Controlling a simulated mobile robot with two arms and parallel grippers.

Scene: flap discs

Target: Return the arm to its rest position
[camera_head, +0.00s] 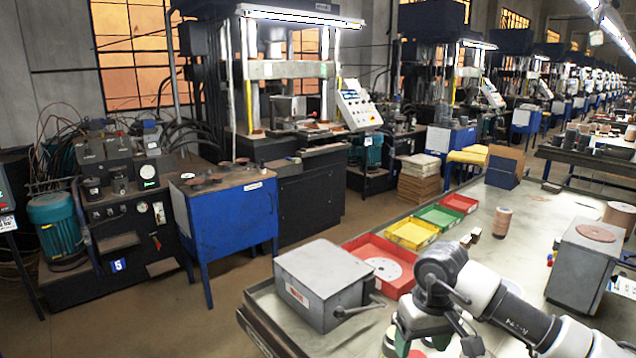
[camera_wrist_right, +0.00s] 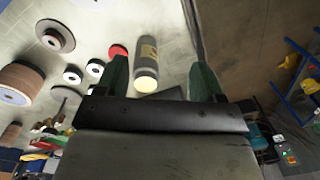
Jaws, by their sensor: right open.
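My right arm (camera_head: 520,318) comes in from the lower right in the head view and reaches over the front of the long table (camera_head: 515,225). My right gripper (camera_head: 437,343) points down near the table's front edge, partly cut off by the picture's bottom. In the right wrist view the same gripper (camera_wrist_right: 160,82) is open, with a finger on each side and nothing held. A grey cylinder with a yellow label (camera_wrist_right: 146,58) shows beyond the gap between the fingers, apart from them. My left gripper is not in view.
A grey metal box (camera_head: 325,283) with a lever stands left of my gripper. Red (camera_head: 370,250), yellow (camera_head: 411,233) and green (camera_head: 440,217) trays line the table's far-left edge. A grey block (camera_head: 583,262) topped by a brown disc stands at right. The table's middle is mostly clear.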

